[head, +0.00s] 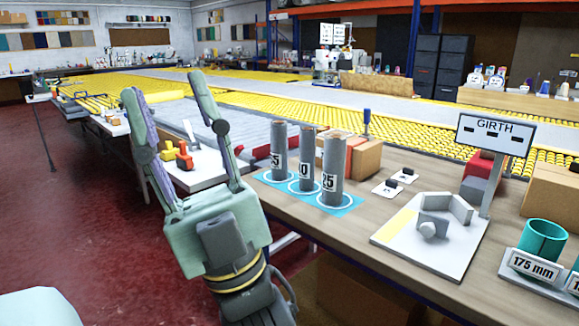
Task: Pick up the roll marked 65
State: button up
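Three grey upright rolls stand on a blue mat (348,204) with white rings, on the wooden bench. The left roll (279,143) has a label ending in 5; its first digit is hard to read, possibly a 6. The middle roll (307,150) has a partly hidden label ending in 0. The right roll (333,160) is marked 25 and stands nearest. My gripper (163,84) is open and empty, left of the rolls and apart from them, its fingers pointing up and away in the picture. It covers part of the bench's left end.
A GIRTH sign (493,134) stands over a white gauge plate (421,244) right of the rolls. A teal ring (543,240) sits at a 175 mm label. Cardboard boxes (366,158) and a blue-handled tool are close behind the rolls. Red floor (60,220) is clear at left.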

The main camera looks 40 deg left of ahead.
aim_at(279, 128)
jog(key=j, duration=2.9)
